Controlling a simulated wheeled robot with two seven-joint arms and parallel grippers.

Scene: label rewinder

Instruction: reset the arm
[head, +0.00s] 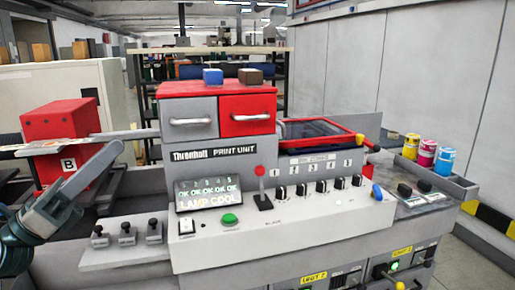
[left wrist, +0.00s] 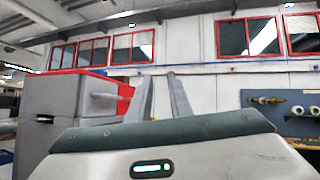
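My left gripper (head: 118,147) comes in at the lower left of the head view, its grey fingers pointing up and to the right, in front of the red box marked B. In the left wrist view its two grey fingers (left wrist: 161,84) stand apart with pale wall showing between them and nothing held. My right gripper is in neither view. The print unit (head: 225,150) stands in the middle, with a lit display (head: 208,193) reading LAMP COOL and a red-knobbed lever (head: 261,185) standing upright on its panel.
A red box (head: 60,122) marked B is behind my left gripper. Small levers (head: 127,233) line a ledge below it. Several colored cans (head: 427,152) stand at right. In the left wrist view, a grey and red cabinet (left wrist: 65,100) is at left and a tool board (left wrist: 285,112) at right.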

